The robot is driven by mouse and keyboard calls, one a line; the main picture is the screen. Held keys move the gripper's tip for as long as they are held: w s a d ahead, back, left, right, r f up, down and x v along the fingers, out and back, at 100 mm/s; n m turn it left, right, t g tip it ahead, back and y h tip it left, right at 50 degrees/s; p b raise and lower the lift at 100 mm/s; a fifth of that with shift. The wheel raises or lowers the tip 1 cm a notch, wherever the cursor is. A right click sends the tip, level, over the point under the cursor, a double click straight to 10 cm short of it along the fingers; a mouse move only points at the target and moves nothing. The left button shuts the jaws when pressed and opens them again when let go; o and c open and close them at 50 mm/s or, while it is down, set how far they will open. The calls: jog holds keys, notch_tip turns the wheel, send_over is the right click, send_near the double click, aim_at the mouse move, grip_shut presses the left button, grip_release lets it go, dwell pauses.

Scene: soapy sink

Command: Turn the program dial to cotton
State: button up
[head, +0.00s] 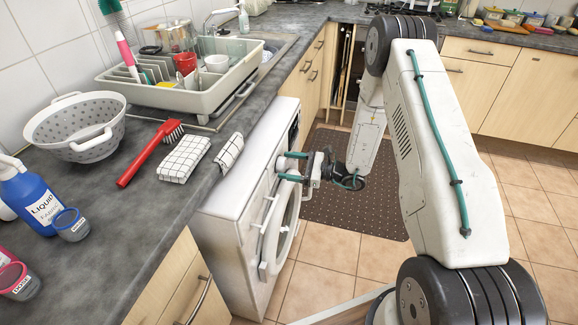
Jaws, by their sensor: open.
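The white washing machine (262,215) stands under the counter, with its front seen at a steep angle. A pale round program dial (283,164) sticks out from the upper part of its front. My gripper (284,169) is open at the dial, with one teal finger above it and one below it. I cannot tell whether the fingers touch the dial. The dial's marks and its present setting are too small to read.
The grey counter (90,195) holds a colander (75,128), a red brush (150,152), checked cloths (184,158), a dish rack (180,85) and a blue detergent bottle (36,195). The machine's round door (284,222) is below my gripper. A brown mat (355,190) lies on the floor.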

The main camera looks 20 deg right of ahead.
jog(key=shift+w+a, duration=0.1)
jog(key=c, duration=1)
jog(key=shift+m, duration=0.3)
jog(key=m, duration=0.9)
jog(key=shift+f+t, duration=0.1)
jog(key=shift+t, duration=0.2)
jog(key=shift+m, duration=0.4)
